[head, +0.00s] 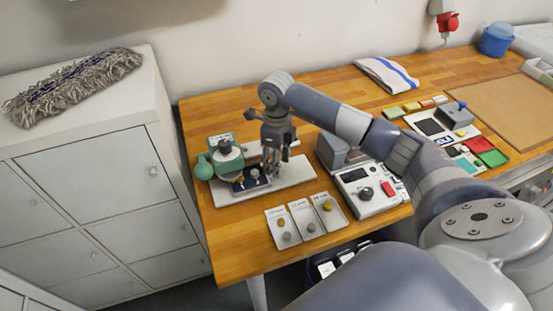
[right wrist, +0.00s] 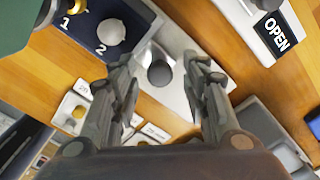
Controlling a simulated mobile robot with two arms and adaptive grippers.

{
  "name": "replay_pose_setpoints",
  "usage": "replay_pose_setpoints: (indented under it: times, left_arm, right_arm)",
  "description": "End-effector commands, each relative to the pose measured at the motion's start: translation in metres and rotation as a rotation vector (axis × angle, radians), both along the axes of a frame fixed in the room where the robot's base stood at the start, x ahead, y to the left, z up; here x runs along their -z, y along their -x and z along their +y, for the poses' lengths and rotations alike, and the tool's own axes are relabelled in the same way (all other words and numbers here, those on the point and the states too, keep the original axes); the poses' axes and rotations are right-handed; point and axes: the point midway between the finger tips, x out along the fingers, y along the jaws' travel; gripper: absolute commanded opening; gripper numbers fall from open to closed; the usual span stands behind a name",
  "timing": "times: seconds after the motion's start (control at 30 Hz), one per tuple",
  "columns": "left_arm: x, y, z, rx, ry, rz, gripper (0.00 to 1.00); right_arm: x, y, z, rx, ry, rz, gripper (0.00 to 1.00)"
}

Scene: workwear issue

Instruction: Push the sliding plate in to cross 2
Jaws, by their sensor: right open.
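The sliding plate (head: 250,181) is dark blue and sits at the front of a green press (head: 224,158) on a pale base board (head: 290,174). In the right wrist view the plate (right wrist: 75,32) is at upper left, marked 1 and 2. A brass-coloured piece (right wrist: 78,6) is by the 1 and a grey round piece (right wrist: 111,32) by the 2. A dark round knob (right wrist: 159,74) stands right of the plate, between my fingertips in that picture; I cannot tell whether they touch it. My right gripper (head: 276,157) is open, pointing down above the board. My left gripper is out of view.
Three small trays (head: 306,219) with round pieces lie in front of the board. A control box (head: 368,188) stands to the right. An OPEN label (right wrist: 276,33) shows in the wrist view. A white cabinet (head: 100,180) flanks the table's left end.

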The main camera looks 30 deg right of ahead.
Motion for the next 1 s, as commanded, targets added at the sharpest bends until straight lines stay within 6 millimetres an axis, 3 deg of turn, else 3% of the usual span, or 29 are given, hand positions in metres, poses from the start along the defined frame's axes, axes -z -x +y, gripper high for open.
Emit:
replay_pose_setpoints:
  times: [0.07,0.27,0.47,0.8,1.0]
  left_arm:
    - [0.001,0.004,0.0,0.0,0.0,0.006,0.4]
    - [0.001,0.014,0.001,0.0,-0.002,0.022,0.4]
    - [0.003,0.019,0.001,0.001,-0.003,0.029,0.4]
    - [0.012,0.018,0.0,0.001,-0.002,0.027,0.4]
    - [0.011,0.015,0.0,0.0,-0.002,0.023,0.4]
  right_arm:
    - [0.0,0.0,0.0,0.0,0.0,0.0,0.43]
    - [0.0,0.0,0.0,0.0,0.0,0.0,0.0]
    - [0.0,-0.001,0.002,-0.001,-0.001,0.001,0.0]
    - [0.0,-0.012,0.049,-0.002,-0.002,0.0,0.0]
    - [-0.001,-0.012,0.051,-0.002,-0.005,-0.001,0.0]
